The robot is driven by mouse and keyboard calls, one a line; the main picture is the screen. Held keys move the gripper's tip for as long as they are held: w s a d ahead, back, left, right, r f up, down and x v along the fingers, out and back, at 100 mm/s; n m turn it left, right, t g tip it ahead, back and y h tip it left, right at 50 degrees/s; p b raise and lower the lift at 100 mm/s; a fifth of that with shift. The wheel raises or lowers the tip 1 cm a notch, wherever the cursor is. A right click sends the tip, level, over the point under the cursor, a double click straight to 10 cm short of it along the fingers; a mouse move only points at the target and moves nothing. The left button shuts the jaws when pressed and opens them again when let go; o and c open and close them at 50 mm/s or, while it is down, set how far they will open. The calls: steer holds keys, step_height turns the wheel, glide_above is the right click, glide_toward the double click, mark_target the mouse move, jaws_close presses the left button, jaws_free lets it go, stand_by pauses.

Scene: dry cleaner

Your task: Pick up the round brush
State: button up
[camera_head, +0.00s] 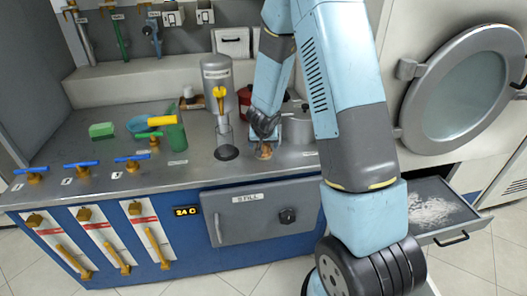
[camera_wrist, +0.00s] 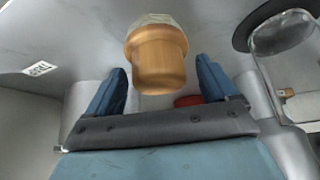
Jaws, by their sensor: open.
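The round brush (camera_wrist: 157,62) has a round, orange-brown wooden body with a pale end against the grey counter in the wrist view. In the head view, it shows as a small brown shape (camera_head: 264,153) on the counter, mostly hidden by my gripper (camera_head: 264,137). My gripper is open just above it. In the wrist view, the two blue fingers (camera_wrist: 162,78) stand on either side of the brush with gaps, and do not appear to touch it.
A glass cylinder (camera_head: 223,140) stands just left of my gripper, with a grey canister (camera_head: 217,78) behind. A metal pot (camera_head: 298,124) stands close on the right. A green block (camera_head: 101,130) and a teal bowl (camera_head: 138,124) lie farther left. An open drawer (camera_head: 440,205) is at right.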

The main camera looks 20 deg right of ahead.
steer(key=shift+c, duration=0.2)
steer(key=c, duration=1.1)
steer(key=shift+a+r, duration=0.1)
steer(key=shift+r, duration=1.4)
steer(key=shift+s+d+f+v, duration=0.1)
steer(key=shift+s+d+v, duration=0.1)
steer(key=shift+v, duration=1)
steer(key=shift+s+d+f+v, duration=0.1)
steer(key=shift+s+v, duration=0.1)
steer(key=shift+v, duration=0.95)
steer(key=shift+s+d+f+v, duration=0.1)
steer(key=shift+s+d+v, duration=0.1)
steer(key=shift+v, duration=1)
steer(key=shift+c, duration=0.2)
steer(key=s+r, duration=0.4)
steer(key=s, duration=0.5)
steer(key=shift+d+r, duration=0.2)
steer(key=shift+d, duration=0.05)
steer(key=shift+s, duration=0.15)
